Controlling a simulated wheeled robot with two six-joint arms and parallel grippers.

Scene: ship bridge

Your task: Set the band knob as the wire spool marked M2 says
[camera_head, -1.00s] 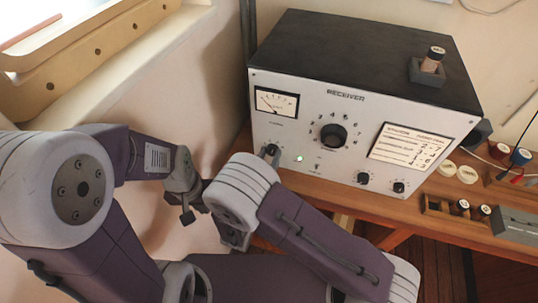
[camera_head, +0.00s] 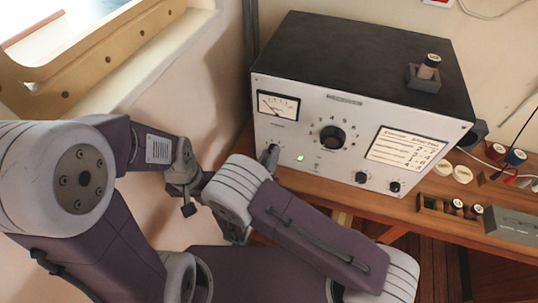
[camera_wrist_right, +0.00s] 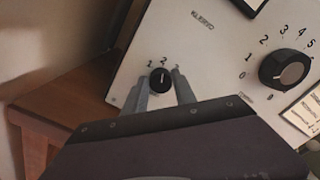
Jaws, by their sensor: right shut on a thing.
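The right gripper (camera_wrist_right: 161,88) is shut on a small black knob (camera_wrist_right: 160,80), with a finger on each side. The knob's white line points up, near the 2 of its marks 1, 2 and 3. In the head view, the right gripper (camera_head: 268,162) is at the lower left of the receiver's front, mostly behind my arm. The knob's name cannot be read. I cannot read any M2 mark.
A large numbered dial (camera_head: 333,138), two small knobs (camera_head: 361,177) and a printed card (camera_head: 402,149) are on the receiver's front. A window ledge is at the left.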

